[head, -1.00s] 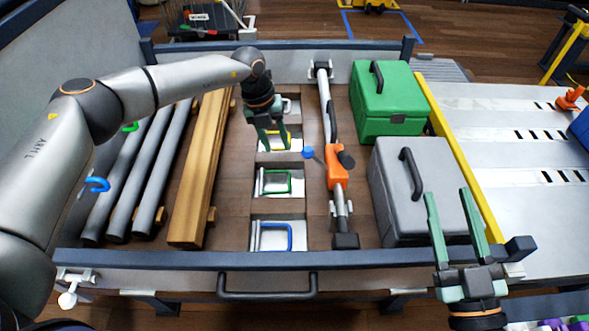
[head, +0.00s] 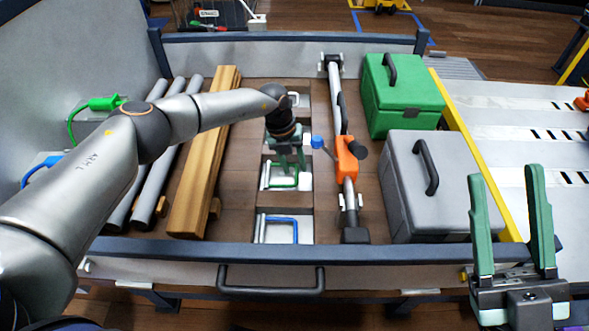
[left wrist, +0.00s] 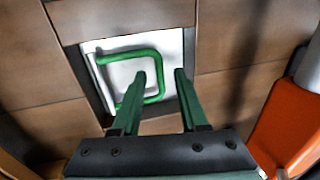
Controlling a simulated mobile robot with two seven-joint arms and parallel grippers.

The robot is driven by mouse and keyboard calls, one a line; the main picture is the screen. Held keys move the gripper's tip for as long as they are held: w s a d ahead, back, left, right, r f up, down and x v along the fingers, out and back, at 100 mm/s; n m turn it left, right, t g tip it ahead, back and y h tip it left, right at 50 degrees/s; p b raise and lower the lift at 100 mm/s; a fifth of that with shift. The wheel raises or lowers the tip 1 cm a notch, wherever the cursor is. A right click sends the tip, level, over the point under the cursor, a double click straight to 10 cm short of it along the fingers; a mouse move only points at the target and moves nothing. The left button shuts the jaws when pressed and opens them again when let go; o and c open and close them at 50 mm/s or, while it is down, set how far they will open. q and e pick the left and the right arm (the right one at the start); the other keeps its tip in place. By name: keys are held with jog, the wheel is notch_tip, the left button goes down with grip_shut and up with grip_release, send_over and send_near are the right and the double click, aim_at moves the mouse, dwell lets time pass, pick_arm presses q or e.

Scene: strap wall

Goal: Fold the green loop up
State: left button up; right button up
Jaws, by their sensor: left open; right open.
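The green loop (head: 285,186) lies flat in its white recessed plate (head: 266,172) in the deck's middle row. In the left wrist view the green loop (left wrist: 135,54) is a rounded bar on a pale plate. My left gripper (head: 287,157) is open and points down just over the far part of the green loop. In the left wrist view the left gripper (left wrist: 161,75) shows one fingertip inside the loop's outline and one outside, with a side bar between them. I cannot tell the height gap. My right gripper (head: 508,180) is open and empty at the front right.
A blue loop (head: 284,220) lies in the nearer recess. A bar with an orange clamp (head: 346,160) runs close right of the row. Green (head: 400,112) and grey (head: 405,200) cases stand beyond it. Wooden beams (head: 195,180) and grey pipes lie left. A front rail crosses the near edge.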

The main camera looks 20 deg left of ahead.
pick_arm(q)
jog(key=shift+d+f, duration=0.1)
jog(key=shift+f, duration=0.3)
jog(key=shift+c, duration=0.2)
grip_shut()
dwell(1.0)
